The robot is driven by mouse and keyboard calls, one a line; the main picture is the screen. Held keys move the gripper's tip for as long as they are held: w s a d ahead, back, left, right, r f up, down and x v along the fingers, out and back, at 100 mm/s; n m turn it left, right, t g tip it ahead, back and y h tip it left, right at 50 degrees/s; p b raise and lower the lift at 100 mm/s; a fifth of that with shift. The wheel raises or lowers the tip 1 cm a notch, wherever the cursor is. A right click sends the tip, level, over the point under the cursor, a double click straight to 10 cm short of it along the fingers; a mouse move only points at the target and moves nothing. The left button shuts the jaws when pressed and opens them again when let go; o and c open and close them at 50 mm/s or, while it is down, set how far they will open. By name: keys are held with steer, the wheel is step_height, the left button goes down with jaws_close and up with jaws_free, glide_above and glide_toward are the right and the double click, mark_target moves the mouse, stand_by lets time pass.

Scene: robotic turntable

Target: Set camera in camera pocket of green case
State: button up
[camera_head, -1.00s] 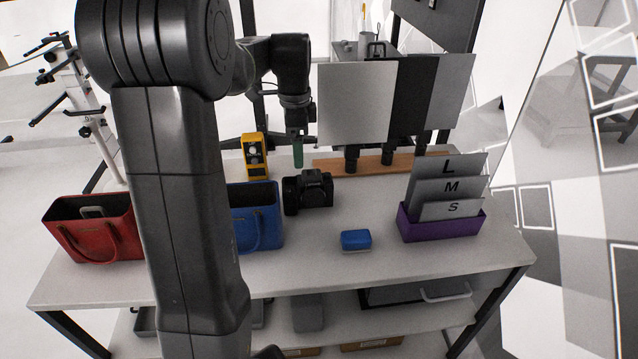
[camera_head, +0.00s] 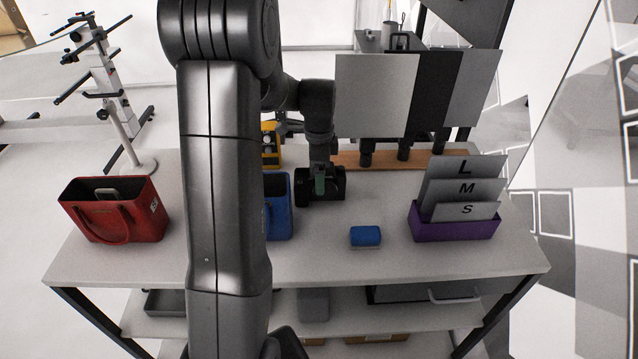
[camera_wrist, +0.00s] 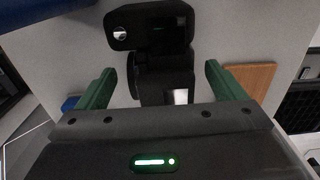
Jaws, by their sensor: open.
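The black camera (camera_head: 337,183) stands on the table right of the blue case. In the wrist view the camera (camera_wrist: 160,72) lies between the two green fingers of my gripper (camera_wrist: 160,90), with gaps showing at its sides. In the head view my gripper (camera_head: 320,186) points down at the camera and partly covers it. My gripper is open and does not hold the camera. I see no green case in these frames; my arm hides part of the table between the red and blue cases.
A red case (camera_head: 115,212) stands at the left and a blue case (camera_head: 279,212) is partly behind my arm. A small blue box (camera_head: 366,236) and a purple holder (camera_head: 455,225) with L, M, S plates are right. A wooden board (camera_head: 400,159) with grey panels stands behind.

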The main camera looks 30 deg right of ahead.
steer(key=c, duration=1.3)
steer(key=shift+r, duration=0.1)
steer(key=c, duration=0.4)
steer(key=shift+r, duration=0.1)
